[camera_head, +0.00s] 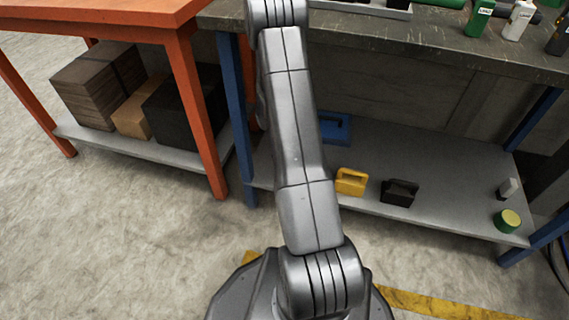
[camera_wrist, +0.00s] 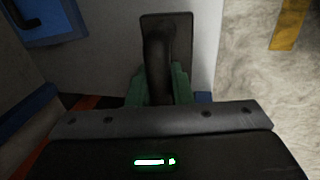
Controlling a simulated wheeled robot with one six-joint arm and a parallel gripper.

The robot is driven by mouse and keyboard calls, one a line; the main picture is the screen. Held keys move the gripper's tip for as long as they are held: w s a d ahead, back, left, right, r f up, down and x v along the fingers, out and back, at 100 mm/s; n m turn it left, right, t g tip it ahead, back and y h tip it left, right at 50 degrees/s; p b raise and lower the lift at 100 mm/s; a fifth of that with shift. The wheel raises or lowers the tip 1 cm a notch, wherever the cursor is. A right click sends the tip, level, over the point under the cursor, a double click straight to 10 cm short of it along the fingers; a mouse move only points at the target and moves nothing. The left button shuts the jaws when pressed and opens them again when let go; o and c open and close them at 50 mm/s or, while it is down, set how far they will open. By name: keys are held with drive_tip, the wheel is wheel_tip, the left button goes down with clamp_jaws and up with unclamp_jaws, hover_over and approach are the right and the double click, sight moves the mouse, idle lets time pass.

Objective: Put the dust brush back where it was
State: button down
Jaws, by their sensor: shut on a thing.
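In the wrist view a dark thing, a flat rectangular plate with a thick handle, which I take for the dust brush (camera_wrist: 180,28), lies ahead of my gripper (camera_wrist: 159,75). The two green fingers are shut on its handle from both sides. The brush shows over the pale grey shelf surface. I cannot tell whether it touches the shelf or is held just above it. In the head view my gripper and the brush do not show; my own arm covers the middle of the picture.
The lower shelf (camera_head: 435,165) of the workbench carries a blue box (camera_head: 335,127), a yellow item (camera_head: 351,181), a black item (camera_head: 399,192) and a green-yellow tin (camera_head: 508,220). The blue box also shows in the wrist view (camera_wrist: 50,22). A blue leg (camera_head: 238,120) and an orange table (camera_head: 185,75) stand left.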

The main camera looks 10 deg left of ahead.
drive_tip(key=b+x, duration=0.1)
drive_tip(key=x, duration=0.2)
drive_tip(key=s+b+x, duration=0.1)
drive_tip(key=x, duration=0.2)
drive_tip(key=s+b+x, duration=0.1)
drive_tip(key=b+x, duration=0.1)
drive_tip(key=x, duration=0.1)
drive_tip(key=shift+f, duration=0.15)
drive_tip(key=shift+f, duration=0.2)
drive_tip(key=c, duration=1.3)
unclamp_jaws()
drive_tip(key=shift+r, duration=0.1)
drive_tip(key=p+v, duration=0.4)
drive_tip(key=v, duration=0.8)
drive_tip(key=shift+r+p, duration=0.1)
drive_tip(key=shift+p, duration=0.3)
